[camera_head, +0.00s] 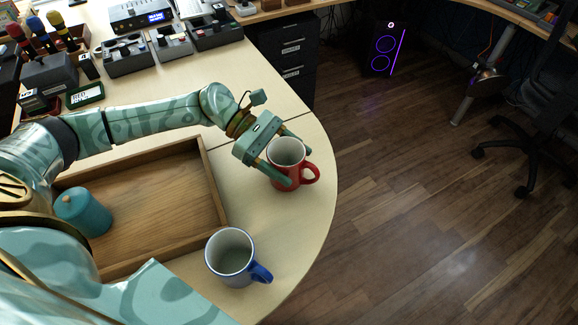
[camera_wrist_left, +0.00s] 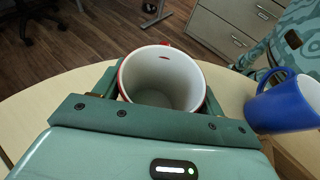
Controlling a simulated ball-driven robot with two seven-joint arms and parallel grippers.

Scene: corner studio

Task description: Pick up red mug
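The red mug (camera_head: 285,155), white inside, is upright near the rounded right edge of the pale table. Its handle points right in the head view. My left gripper (camera_head: 292,165) has a finger on each side of the mug. In the left wrist view the mug (camera_wrist_left: 162,80) fills most of the space between the fingers. I cannot tell whether the fingers press on it or whether its base rests on the table. My right gripper is not in view.
A blue mug (camera_head: 231,257) stands nearer me, also in the left wrist view (camera_wrist_left: 284,106). A wooden tray (camera_head: 212,185) with a teal lidded jar (camera_head: 84,213) lies left of the red mug. Several devices sit at the back left. Beyond the table edge is open floor (camera_head: 420,220).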

